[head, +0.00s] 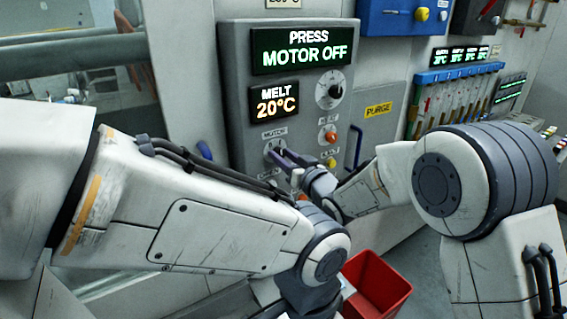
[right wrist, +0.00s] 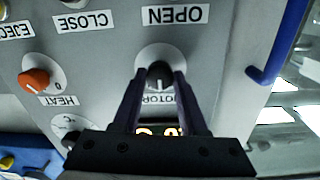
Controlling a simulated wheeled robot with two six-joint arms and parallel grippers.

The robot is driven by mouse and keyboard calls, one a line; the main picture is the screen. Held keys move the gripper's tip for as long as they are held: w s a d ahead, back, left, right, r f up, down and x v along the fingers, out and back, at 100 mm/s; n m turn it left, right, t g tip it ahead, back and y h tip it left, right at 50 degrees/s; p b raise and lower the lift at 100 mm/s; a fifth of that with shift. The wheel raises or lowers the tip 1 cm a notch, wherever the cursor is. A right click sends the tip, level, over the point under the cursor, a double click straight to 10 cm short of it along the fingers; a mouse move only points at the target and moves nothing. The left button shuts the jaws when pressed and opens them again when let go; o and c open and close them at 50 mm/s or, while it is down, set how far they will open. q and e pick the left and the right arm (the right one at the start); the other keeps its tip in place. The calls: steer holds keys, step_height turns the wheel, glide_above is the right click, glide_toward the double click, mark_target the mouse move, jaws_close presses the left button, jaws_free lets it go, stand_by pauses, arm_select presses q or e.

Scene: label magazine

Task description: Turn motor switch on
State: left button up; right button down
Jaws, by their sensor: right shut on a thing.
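The motor switch is a dark round knob (right wrist: 159,72) on a white dial under the MOTOR label, on the grey control panel (head: 238,105). My right gripper (head: 279,154) reaches the panel, and in the right wrist view its two dark fingers (right wrist: 160,76) are shut on the knob, one on each side. The panel's display (head: 305,47) reads PRESS MOTOR OFF, and the smaller display (head: 275,102) reads MELT 20°C. My left arm crosses the foreground; its gripper is out of view.
An orange HEAT knob (right wrist: 35,79) sits beside the motor switch. OPEN, CLOSE and EJECT labels show upside down in the right wrist view. A blue handle (right wrist: 278,45) is to the right there. A red bin (head: 377,283) stands low in front of the machine.

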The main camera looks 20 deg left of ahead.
steer(key=m, duration=0.3)
steer(key=shift+f+b, duration=0.1)
steer(key=shift+b, duration=0.2)
steer(key=shift+m, duration=1.8)
steer(key=shift+c, duration=2.2)
jaws_free()
steer(key=b+v, duration=0.4)
steer(key=v, duration=0.6)
steer(key=shift+d, duration=0.25)
